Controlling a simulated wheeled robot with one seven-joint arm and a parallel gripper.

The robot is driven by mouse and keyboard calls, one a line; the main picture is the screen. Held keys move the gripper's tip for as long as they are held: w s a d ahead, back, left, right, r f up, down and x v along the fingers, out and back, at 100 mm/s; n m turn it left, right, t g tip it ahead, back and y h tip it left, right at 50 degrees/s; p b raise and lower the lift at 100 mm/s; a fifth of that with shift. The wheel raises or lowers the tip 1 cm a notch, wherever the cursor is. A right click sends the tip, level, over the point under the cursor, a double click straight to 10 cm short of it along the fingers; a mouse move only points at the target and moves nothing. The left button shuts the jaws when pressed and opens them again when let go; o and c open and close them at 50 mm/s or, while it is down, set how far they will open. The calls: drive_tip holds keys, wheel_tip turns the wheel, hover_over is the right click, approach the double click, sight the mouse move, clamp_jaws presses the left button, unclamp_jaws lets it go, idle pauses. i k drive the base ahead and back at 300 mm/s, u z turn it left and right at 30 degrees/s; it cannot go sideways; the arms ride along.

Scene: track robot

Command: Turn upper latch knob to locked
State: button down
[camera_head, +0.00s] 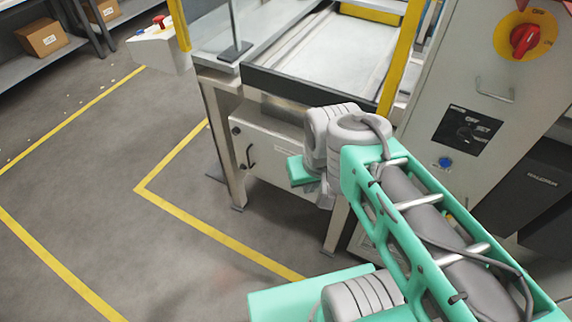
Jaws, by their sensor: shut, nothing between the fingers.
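A white cabinet door (270,153) sits low under the bench in the middle of the camera_head view. A small dark round knob (237,131) is near the door's upper left corner; it looks like the upper latch knob, but its setting is too small to read. Another small dark latch (243,168) is lower on the same edge. My teal and grey arm reaches in from the lower right, and its grey joints cover the right part of the door. I cannot make out my gripper or its fingertips, so its distance from the knob does not show.
Yellow posts (402,55) and bench legs (229,150) are close to my arm. The grey floor at left is mostly clear.

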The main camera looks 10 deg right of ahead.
sight(235, 130)
drive_tip(key=u, duration=0.35)
drive_tip(key=k, duration=0.55)
drive_tip(key=u, duration=1.35)
drive_tip(key=i, duration=1.15)
drive_tip(key=z, duration=0.75)
